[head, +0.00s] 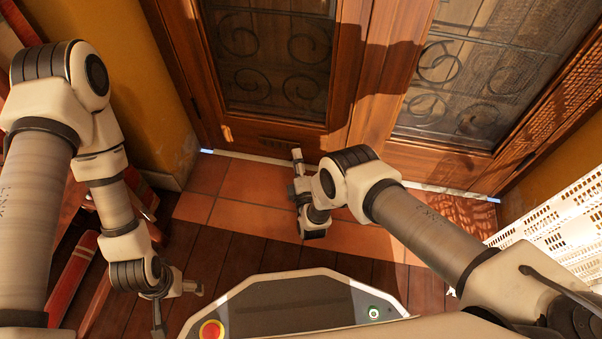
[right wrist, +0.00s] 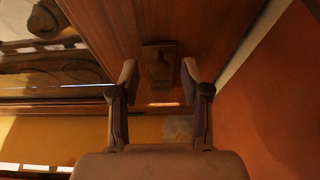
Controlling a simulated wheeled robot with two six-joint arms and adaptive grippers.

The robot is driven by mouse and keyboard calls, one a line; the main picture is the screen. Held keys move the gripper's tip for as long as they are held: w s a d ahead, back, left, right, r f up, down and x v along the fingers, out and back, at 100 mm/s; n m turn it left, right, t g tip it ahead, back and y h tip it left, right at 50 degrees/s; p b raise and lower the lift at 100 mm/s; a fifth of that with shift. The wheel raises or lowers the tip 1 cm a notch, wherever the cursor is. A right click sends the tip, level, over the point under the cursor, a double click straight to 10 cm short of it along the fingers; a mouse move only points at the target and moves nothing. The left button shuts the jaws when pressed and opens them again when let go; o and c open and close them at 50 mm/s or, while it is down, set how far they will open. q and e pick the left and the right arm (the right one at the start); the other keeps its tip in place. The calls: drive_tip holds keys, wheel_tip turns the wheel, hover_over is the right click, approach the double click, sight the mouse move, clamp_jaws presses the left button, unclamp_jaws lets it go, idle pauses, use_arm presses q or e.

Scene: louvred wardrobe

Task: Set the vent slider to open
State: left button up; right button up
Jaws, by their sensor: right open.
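The vent slider looks like a small dark wooden plate with a raised knob (right wrist: 160,65) on the door's wood in the right wrist view. Whether it is set open or shut I cannot tell. In the head view a small dark slotted vent (head: 276,142) shows low on the left door. My right gripper (right wrist: 159,72) is open, one finger on either side of the slider, with gaps to it; it holds nothing. In the head view the same gripper (head: 298,160) is low in front of the door. My left gripper (head: 181,308) is open and empty at lower left.
Two wooden doors (head: 364,110) with scrolled ironwork glass panels stand ahead. A white perforated crate (head: 560,215) is at the right. Red-brown wooden pieces (head: 75,265) lie at the left. Terracotta tiles (head: 240,185) before the door are largely clear.

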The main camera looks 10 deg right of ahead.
drive_tip(key=s, duration=1)
drive_tip(key=shift+s+d, duration=0.2)
drive_tip(key=shift+d, duration=0.2)
drive_tip(key=s+d+r+m+g+h+p, duration=0.1)
drive_tip(key=s+d+r+m+g+p, duration=0.2)
drive_tip(key=d+m+g+p, duration=0.65)
drive_tip(key=s+d+r+m+g+p, duration=0.1)
drive_tip(key=s+d+r+m+g, duration=0.25)
drive_tip(key=s, duration=0.35)
drive_tip(key=s+d+r+m+g, duration=0.2)
drive_tip(key=s+d+r+m, duration=0.1)
drive_tip(key=s+r, duration=0.3)
drive_tip(key=s+d+r+m+g+p, duration=0.1)
drive_tip(key=s+d+r+m+g, duration=0.2)
drive_tip(key=s, duration=0.5)
wheel_tip(320, 180, up, 38)
drive_tip(key=s+p, duration=0.1)
drive_tip(key=p, duration=3.6)
drive_tip(key=shift+s, duration=0.15)
